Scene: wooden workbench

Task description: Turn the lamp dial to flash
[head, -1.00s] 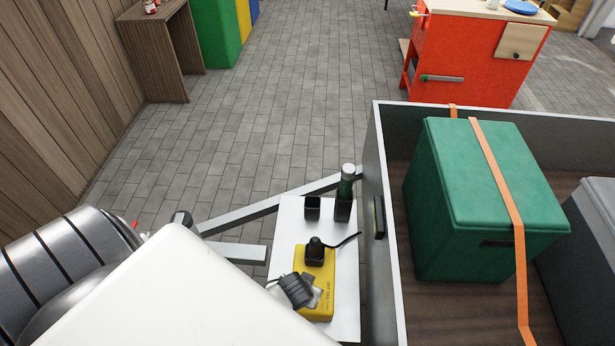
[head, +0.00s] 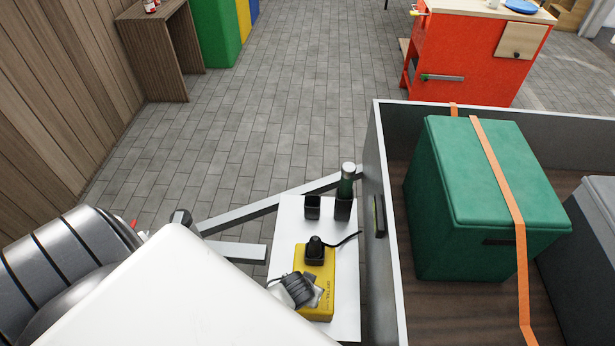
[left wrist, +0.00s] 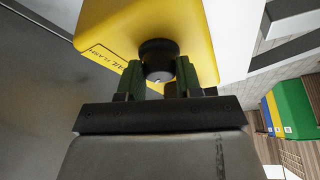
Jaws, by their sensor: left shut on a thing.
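The yellow lamp box (head: 327,262) sits on a white board, with a black fitting (head: 315,248) on it. In the left wrist view, the yellow box (left wrist: 190,22) shows printed lettering, partly legible as "FLASH", and a round black dial (left wrist: 157,60) with a small light mark on its face. My left gripper (left wrist: 159,80) has its two green fingers on either side of the dial and is shut on it. In the head view, my left gripper (head: 304,290) is at the front of the box, and the dial is hidden there. My right gripper is not in view.
A grey-walled cart (head: 385,250) with a green strapped box (head: 450,200) stands to the right. Open floor lies beyond.

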